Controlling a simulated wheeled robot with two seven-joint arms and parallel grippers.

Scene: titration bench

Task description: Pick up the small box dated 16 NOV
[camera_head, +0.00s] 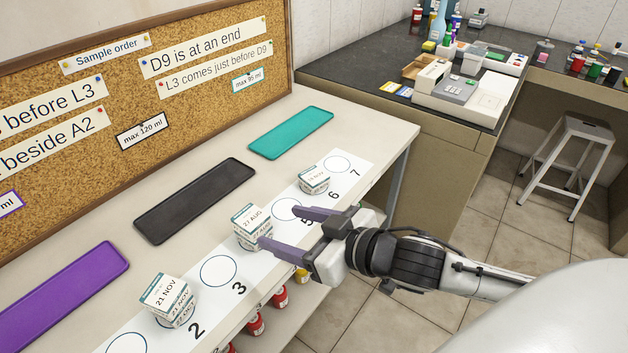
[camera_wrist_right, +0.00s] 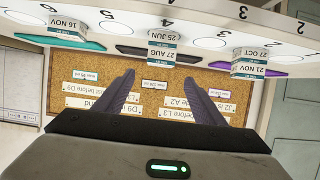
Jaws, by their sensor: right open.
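The small box dated 16 NOV (camera_head: 314,179) is white with a teal edge and stands alone beside number 6 on the white strip. It also shows in the right wrist view (camera_wrist_right: 68,27), upside down at the upper left. My right gripper (camera_head: 280,227) is open and empty, its fingers pointing left near number 5. In the head view it is nearer than this box, and its near fingertip overlaps the edge of the 27 AUG box (camera_head: 252,220); I cannot tell if they touch. Its fingers also show in the right wrist view (camera_wrist_right: 157,80). My left gripper is not in view.
The 27 AUG box sits on another small box. A 21 NOV box (camera_head: 166,295) is stacked likewise beside number 2. Purple (camera_head: 70,290), black (camera_head: 195,200) and teal (camera_head: 291,133) trays lie empty behind the strip. A cork board (camera_head: 190,115) stands behind them.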

